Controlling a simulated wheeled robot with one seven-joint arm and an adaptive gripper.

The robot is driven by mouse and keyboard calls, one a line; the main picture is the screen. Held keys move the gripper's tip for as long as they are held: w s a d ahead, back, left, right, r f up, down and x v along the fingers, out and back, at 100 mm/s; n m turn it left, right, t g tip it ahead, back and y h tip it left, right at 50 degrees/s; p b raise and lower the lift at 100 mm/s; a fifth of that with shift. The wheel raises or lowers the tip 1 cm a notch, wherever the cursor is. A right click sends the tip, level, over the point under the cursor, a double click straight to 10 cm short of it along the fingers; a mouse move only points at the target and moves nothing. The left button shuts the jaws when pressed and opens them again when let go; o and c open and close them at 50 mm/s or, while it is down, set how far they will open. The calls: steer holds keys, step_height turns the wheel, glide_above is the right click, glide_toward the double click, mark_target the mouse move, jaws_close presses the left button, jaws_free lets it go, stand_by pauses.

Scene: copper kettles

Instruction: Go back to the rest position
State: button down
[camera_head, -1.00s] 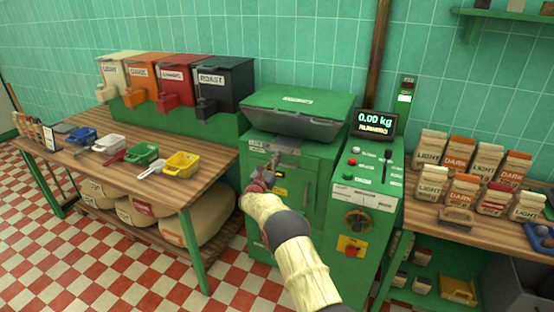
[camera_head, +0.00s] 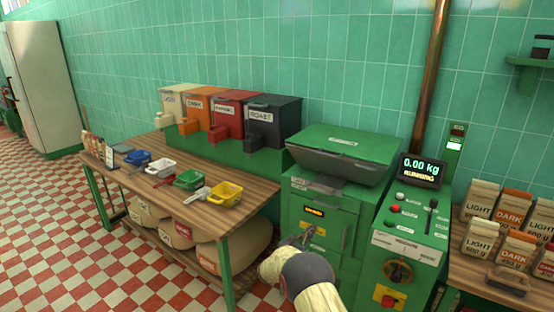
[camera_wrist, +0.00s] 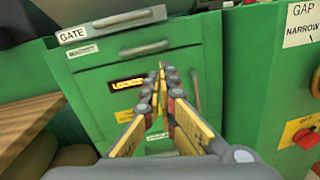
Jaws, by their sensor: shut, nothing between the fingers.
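My gripper (camera_head: 300,240) is in front of the green machine (camera_head: 325,225), low at its front face. In the wrist view my gripper (camera_wrist: 161,72) has its fingertips together with nothing between them. Behind the fingers is a green panel with a small lit orange display (camera_wrist: 128,83) and an upright handle (camera_wrist: 195,92). Above it is a part labelled GATE with a bar handle (camera_wrist: 123,20). Whether the fingers touch the panel cannot be told.
A wooden table (camera_head: 180,203) with coloured scoops stands to the left, sacks (camera_head: 185,235) beneath it. Four dispensers stand behind it. A control column (camera_head: 405,245) and a shelf of labelled bags (camera_head: 480,235) are to the right. Checkered floor (camera_head: 40,220) is open at the left.

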steer(key=s+d+f+m+g, duration=0.5)
steer(key=s+f+g, duration=0.1)
steer(key=s, duration=0.5)
steer(key=s+d+r+m+g+y, duration=0.1)
steer(key=s+r+m+g, duration=0.2)
steer(key=s, duration=0.5)
steer(key=s+d+r+m+g+y, duration=0.1)
steer(key=s+d+m+g, duration=0.15)
steer(key=s+m, duration=0.35)
steer(key=s+a+r+m+y, duration=0.3)
steer(key=s+r, duration=0.3)
steer(key=s, duration=0.5)
steer(key=s+a+r+m+y, duration=0.3)
steer(key=s+r+m+y, duration=0.15)
steer(key=s, duration=0.55)
steer(key=s+a+r+m+y, duration=0.2)
steer(key=s+a+r+m, duration=0.15)
steer(key=s+r, duration=0.55)
steer(key=s+r+t, duration=0.3)
steer(key=s+r, duration=0.2)
steer(key=s, duration=0.1)
steer(key=shift+s+d+m+y, duration=0.35)
steer(key=shift+s+d+m, duration=0.05)
steer(key=shift+d, duration=0.05)
